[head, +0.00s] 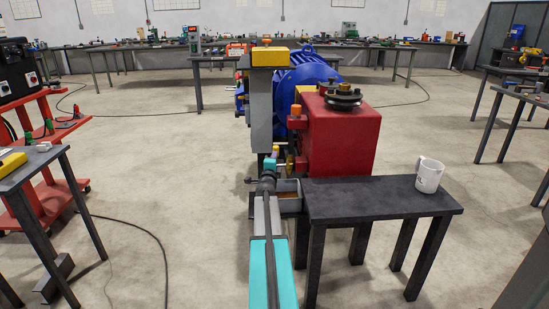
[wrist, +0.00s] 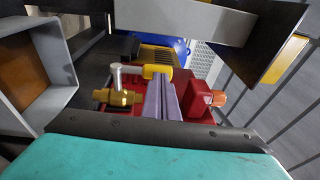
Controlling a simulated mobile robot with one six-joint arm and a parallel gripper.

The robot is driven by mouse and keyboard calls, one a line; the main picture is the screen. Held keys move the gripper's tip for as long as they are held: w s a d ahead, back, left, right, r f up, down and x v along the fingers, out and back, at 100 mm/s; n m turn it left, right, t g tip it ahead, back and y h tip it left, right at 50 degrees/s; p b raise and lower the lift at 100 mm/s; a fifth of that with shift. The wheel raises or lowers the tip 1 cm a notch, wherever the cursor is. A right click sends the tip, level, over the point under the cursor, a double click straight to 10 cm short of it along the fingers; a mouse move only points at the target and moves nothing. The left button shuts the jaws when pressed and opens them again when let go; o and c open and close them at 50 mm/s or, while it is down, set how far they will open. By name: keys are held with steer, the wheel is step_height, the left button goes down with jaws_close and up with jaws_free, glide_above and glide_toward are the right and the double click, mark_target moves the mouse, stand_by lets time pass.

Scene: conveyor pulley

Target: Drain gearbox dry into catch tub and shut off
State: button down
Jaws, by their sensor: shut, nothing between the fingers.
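The red gearbox (head: 345,140) stands beyond the dark table; its red face also fills the middle of the wrist view (wrist: 120,113). A brass valve (wrist: 118,97) with a pale grey handle (wrist: 116,75) is on it, left of my gripper in the wrist view. The grey catch tub (head: 291,206) sits low below the gearbox front, with brown inside; its rim shows at left in the wrist view (wrist: 66,58). My gripper (wrist: 162,84) is shut and empty, its lilac fingers pointing at the gearbox, apart from the valve. Liquid flow cannot be made out.
A red fitting with an orange end (wrist: 205,99) is close right of my fingers in the wrist view. A grey post with a yellow top (head: 270,57) and a blue motor (head: 303,75) stand behind. A white mug (head: 429,175) is on the dark table (head: 385,203).

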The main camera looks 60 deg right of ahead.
steer(key=r+p+v, duration=0.1)
steer(key=v, duration=1.2)
stand_by(0.4)
steer(key=shift+w+a, duration=0.1)
steer(key=shift+a, duration=0.05)
